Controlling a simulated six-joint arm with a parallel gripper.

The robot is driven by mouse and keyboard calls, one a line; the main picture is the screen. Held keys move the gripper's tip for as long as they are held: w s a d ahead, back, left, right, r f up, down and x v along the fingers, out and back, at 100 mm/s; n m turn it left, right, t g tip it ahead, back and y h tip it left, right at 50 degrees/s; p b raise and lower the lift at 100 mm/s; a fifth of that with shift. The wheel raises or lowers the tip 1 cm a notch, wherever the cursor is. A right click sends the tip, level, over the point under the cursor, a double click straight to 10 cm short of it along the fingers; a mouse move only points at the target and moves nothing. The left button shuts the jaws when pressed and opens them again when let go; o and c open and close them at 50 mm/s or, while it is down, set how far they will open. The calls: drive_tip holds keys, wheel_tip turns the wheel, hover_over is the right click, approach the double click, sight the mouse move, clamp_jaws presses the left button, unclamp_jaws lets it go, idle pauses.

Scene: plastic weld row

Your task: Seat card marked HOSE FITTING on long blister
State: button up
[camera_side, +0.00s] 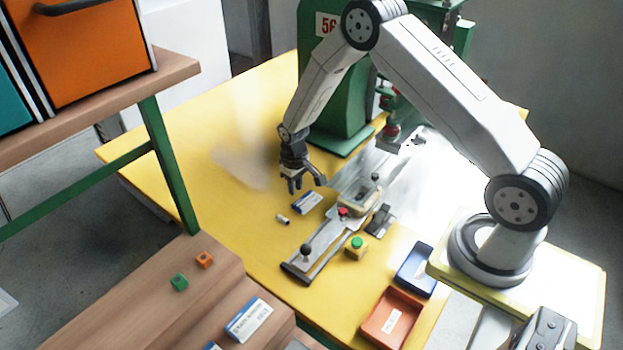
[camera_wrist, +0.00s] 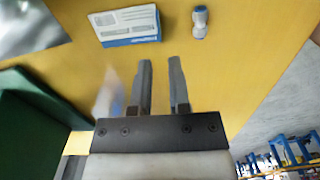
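A small white card with a blue edge (camera_side: 307,202) lies on the yellow table, and a white and blue card also shows at the top of the wrist view (camera_wrist: 126,26). Its print is too small to read. My gripper (camera_side: 294,184) hangs just above and behind this card in the side view. In the wrist view its two fingers (camera_wrist: 162,75) stand apart with nothing between them. A pale, beige nest-like part (camera_side: 358,201) sits on the metal slide fixture; I cannot tell whether it holds a long blister.
A small white cylinder (camera_side: 282,219) lies near the card. A green button box (camera_side: 356,248), blue tray (camera_side: 416,269) and orange tray (camera_side: 391,317) stand nearer the front. The green press (camera_side: 335,120) stands behind. Another card pack (camera_side: 248,320) lies on the wooden step.

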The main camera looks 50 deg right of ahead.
sight(296, 206)
drive_tip(key=shift+w+d+f, duration=0.1)
drive_tip(key=shift+f, duration=0.25)
drive_tip(key=shift+f, duration=0.1)
drive_tip(key=shift+f, duration=3.4)
clamp_jaws()
drive_tip(key=shift+r, duration=0.2)
drive_tip(key=shift+r, duration=2.05)
